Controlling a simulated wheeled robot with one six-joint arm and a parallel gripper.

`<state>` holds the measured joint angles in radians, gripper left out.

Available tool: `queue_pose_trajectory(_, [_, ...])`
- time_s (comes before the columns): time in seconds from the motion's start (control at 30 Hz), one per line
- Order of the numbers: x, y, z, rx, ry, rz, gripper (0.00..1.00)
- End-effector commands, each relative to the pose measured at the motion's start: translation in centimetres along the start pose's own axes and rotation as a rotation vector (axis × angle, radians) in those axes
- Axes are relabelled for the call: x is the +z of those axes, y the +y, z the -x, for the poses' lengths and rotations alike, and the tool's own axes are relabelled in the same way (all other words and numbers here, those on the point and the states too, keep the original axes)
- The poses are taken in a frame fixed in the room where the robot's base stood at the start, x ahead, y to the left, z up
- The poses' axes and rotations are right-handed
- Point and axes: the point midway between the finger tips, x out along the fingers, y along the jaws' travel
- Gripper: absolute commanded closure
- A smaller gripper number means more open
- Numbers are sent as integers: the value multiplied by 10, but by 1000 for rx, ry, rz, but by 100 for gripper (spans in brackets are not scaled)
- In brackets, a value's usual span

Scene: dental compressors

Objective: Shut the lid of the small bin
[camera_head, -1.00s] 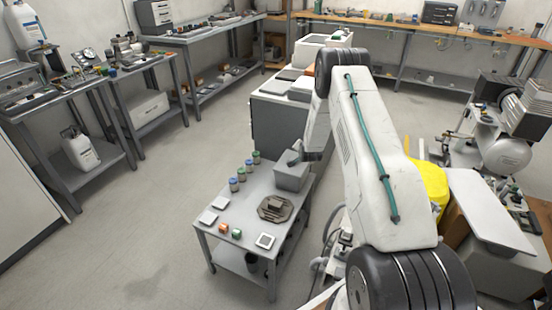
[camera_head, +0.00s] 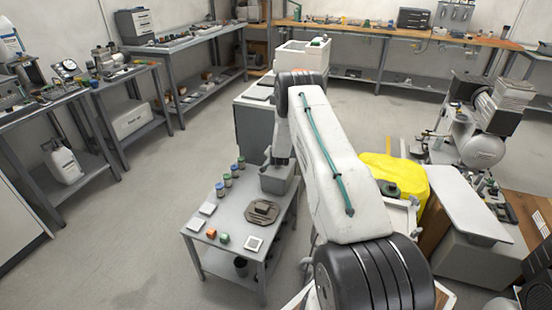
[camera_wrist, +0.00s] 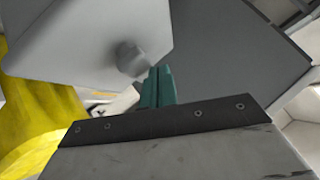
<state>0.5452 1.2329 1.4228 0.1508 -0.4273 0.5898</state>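The small bin (camera_head: 277,181) is a grey box at the back right corner of the low grey table. My gripper is at its top in the head view, mostly hidden by my arm and too small to judge there. In the wrist view, the teal fingertips of my gripper (camera_wrist: 158,86) are together, with nothing seen between them. A light grey panel with a round knob (camera_wrist: 130,58) is just left of the fingertips; it looks like the bin's lid. I cannot tell whether the fingers touch it or how far it is open.
The low table (camera_head: 222,222) also holds several small jars (camera_head: 228,180), a dark octagonal plate (camera_head: 262,212), white tiles and small coloured blocks. A grey cabinet (camera_head: 252,128) stands behind it. A yellow cover (camera_head: 395,172) is to the right of my arm. The floor at left is clear.

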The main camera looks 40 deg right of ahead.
Motion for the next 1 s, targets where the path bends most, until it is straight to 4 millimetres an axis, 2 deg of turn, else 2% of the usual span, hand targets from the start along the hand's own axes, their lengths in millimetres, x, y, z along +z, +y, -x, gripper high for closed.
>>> queue_pose_trajectory(0.57, [2, -2, 4, 1, -3, 1, 100])
queue_pose_trajectory(1.0, [-4, -27, 70, 6, 6, -7, 100])
